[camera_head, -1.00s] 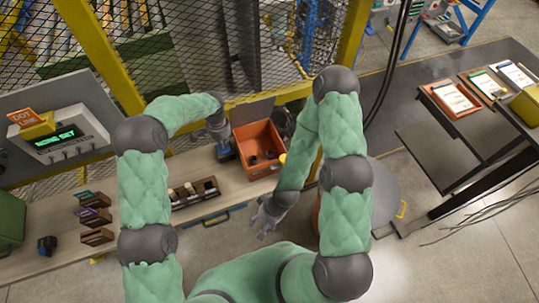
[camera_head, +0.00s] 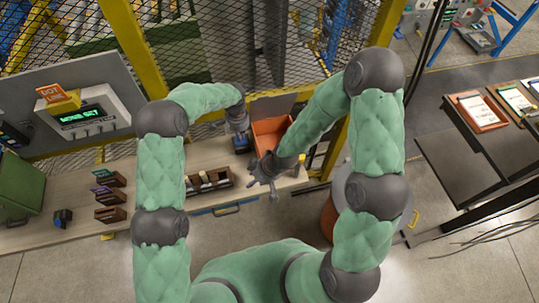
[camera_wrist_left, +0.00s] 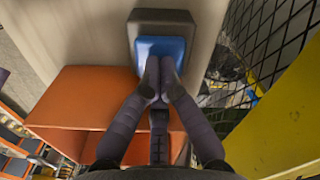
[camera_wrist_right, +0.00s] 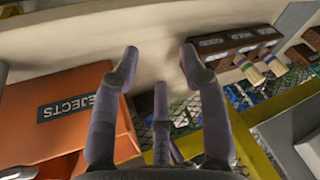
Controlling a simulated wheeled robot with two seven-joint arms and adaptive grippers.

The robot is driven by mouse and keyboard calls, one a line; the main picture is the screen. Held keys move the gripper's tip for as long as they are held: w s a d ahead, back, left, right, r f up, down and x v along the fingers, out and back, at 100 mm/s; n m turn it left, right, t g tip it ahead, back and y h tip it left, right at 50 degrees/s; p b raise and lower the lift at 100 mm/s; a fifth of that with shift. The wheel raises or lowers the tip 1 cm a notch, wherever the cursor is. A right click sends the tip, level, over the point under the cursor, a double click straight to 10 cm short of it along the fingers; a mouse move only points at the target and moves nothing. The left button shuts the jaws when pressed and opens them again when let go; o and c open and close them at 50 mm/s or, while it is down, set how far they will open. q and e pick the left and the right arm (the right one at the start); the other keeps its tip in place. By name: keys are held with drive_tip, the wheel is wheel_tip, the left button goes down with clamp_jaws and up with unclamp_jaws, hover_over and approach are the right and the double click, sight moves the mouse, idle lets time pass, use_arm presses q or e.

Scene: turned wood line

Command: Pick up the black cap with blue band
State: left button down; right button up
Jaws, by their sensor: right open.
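I cannot make out a black cap with a blue band for certain. A small dark object with some blue (camera_head: 62,217) lies at the left of the bench, too small to identify. My left gripper (camera_head: 240,145) is over the blue-topped block beside the orange bin. In the left wrist view its fingertips (camera_wrist_left: 160,75) are together over the blue pad (camera_wrist_left: 165,47), with nothing seen between them. My right gripper (camera_head: 264,178) is open in front of the bin; the right wrist view shows its fingers (camera_wrist_right: 158,60) spread and empty.
The orange bin (camera_head: 268,130), labelled REJECTS in the right wrist view (camera_wrist_right: 75,90), is partly covered by my right arm. A wooden rack with pegs (camera_head: 208,182) stands to its left. A mesh fence (camera_head: 180,45) rises behind.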

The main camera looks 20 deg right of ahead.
drive_tip(key=w+r+n+t, duration=0.1)
drive_tip(key=w+r+n, duration=0.3)
drive_tip(key=w+r, duration=0.25)
drive_tip(key=w+d+m+h, duration=0.3)
drive_tip(key=d+m, duration=0.3)
drive_tip(key=d, duration=0.3)
drive_tip(key=x, duration=0.5)
drive_tip(key=shift+s+f, duration=0.1)
drive_tip(key=shift+f, duration=0.2)
drive_tip(key=shift+s+x, duration=0.15)
drive_tip(key=shift+x, duration=1.2)
drive_tip(key=shift+s+x, duration=0.15)
drive_tip(key=shift+x, duration=1.2)
drive_tip(key=shift+d+f, duration=0.1)
drive_tip(key=c, duration=0.5)
